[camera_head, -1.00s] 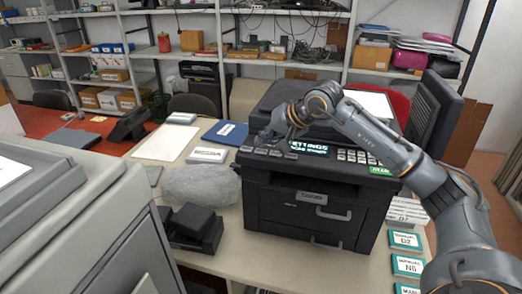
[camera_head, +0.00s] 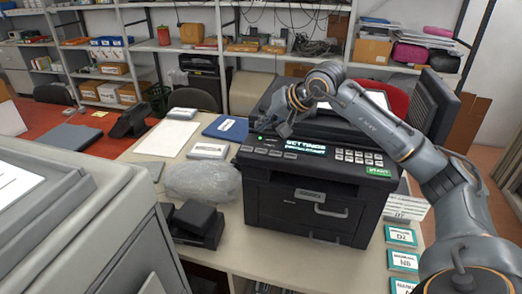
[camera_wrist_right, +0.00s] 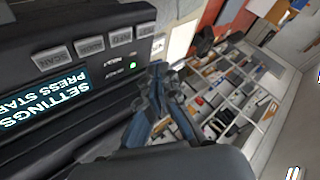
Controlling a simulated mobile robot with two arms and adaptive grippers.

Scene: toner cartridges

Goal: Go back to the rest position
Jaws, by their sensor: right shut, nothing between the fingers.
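My right gripper (camera_head: 284,129) hangs over the left part of the black printer's (camera_head: 300,210) control panel, its fingers shut and empty. In the right wrist view the closed fingers (camera_wrist_right: 160,78) are beside the panel's grey buttons and a lit green light (camera_wrist_right: 132,65). The printer's display (camera_head: 305,147) is lit and reads SETTINGS, with a second line under it. In the right wrist view the display (camera_wrist_right: 45,100) shows "PRESS STAR", cut off. My right arm reaches in from the right, over the printer's right side. My left gripper does not show.
The printer stands on a beige table (camera_head: 262,268). A plastic-wrapped bundle (camera_head: 202,182) and a black device (camera_head: 198,222) are to its left. Manuals (camera_head: 401,235) lie at its right. A dark monitor (camera_head: 434,110) stands behind on the right. A grey machine (camera_head: 105,215) fills the lower left.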

